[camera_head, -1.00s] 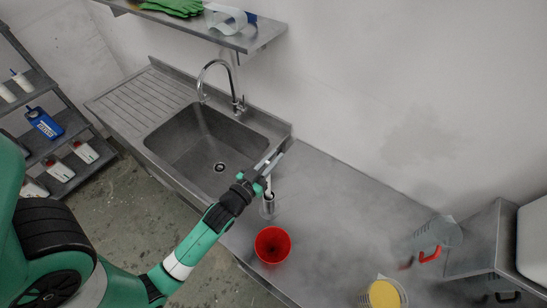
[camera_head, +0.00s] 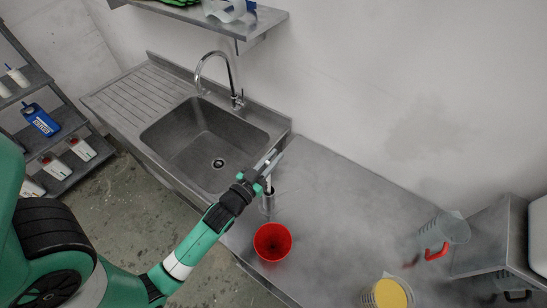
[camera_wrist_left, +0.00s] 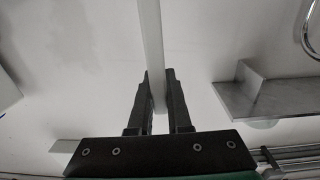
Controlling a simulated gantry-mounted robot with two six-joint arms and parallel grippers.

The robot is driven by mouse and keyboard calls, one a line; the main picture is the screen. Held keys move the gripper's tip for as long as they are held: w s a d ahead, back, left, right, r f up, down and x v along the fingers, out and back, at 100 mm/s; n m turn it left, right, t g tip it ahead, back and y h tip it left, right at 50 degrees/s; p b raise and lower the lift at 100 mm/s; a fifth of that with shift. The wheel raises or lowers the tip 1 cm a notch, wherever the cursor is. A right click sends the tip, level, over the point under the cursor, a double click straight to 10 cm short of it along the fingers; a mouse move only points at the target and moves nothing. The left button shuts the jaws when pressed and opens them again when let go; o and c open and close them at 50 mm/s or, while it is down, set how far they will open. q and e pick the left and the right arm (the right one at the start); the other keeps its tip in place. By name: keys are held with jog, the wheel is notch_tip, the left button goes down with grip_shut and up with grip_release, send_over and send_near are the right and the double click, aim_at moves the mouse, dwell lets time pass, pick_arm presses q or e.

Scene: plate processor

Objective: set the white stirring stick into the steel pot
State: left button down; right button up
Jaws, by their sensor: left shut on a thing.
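My left gripper (camera_head: 264,176) is shut on the white stirring stick (camera_wrist_left: 152,45), which stands between its fingers in the left wrist view. In the head view a short pale stretch of the stick (camera_head: 268,186) shows below the fingers. My right gripper is not in view.
A red cup (camera_head: 272,242) stands close by the pot. A yellow-topped container (camera_head: 389,294) and a clear jug with a red handle (camera_head: 444,236) are further right. The sink (camera_head: 207,143) with its tap (camera_head: 235,95) is to the left. The middle of the counter is clear.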

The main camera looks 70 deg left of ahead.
pick_arm(q)
notch_tip(320, 180, down, 3)
jog(key=b, duration=0.2)
jog(key=shift+r+b, duration=0.15)
jog(key=shift+b, duration=0.2)
jog(key=shift+c, duration=0.7)
grip_release()
notch_tip(320, 180, up, 6)
jog(key=p, duration=0.5)
jog(key=shift+p, duration=0.3)
